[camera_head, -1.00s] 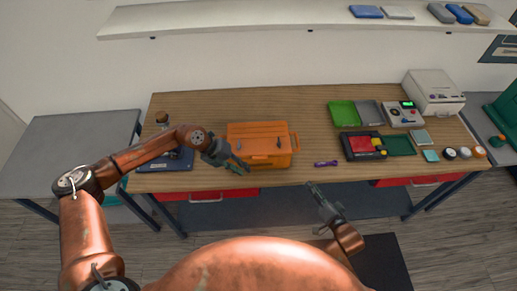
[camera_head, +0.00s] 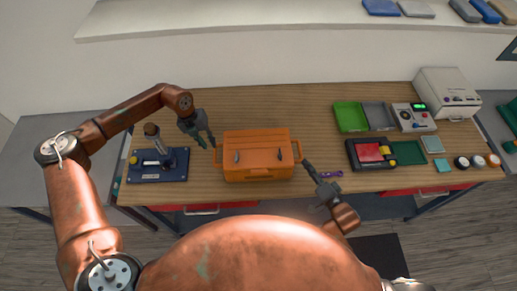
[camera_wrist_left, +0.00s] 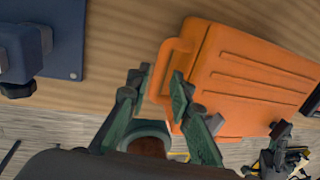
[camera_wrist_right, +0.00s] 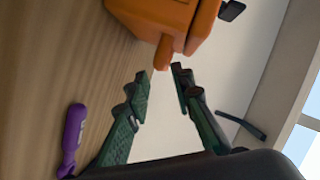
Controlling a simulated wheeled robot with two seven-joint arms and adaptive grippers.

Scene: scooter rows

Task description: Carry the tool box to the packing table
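The orange tool box (camera_head: 257,172) stands on the wooden workbench, with a handle at its left end (camera_wrist_left: 167,62) and another at its right end (camera_wrist_right: 166,57). My left gripper (camera_head: 207,140) is beside the left end. Its fingers are open, with the left handle showing between and beyond the tips in the left wrist view (camera_wrist_left: 160,78). My right gripper (camera_head: 311,172) is at the right end, also open. In the right wrist view (camera_wrist_right: 159,75) its tips are just short of the right handle. I cannot tell which surface is the packing table.
A blue fixture (camera_head: 158,168) is left of the box. A purple tool (camera_head: 303,174) lies by my right gripper. Green trays, a red-and-black case (camera_head: 371,153) and a white machine (camera_head: 447,93) fill the right. Grey tables (camera_head: 55,145) flank the bench.

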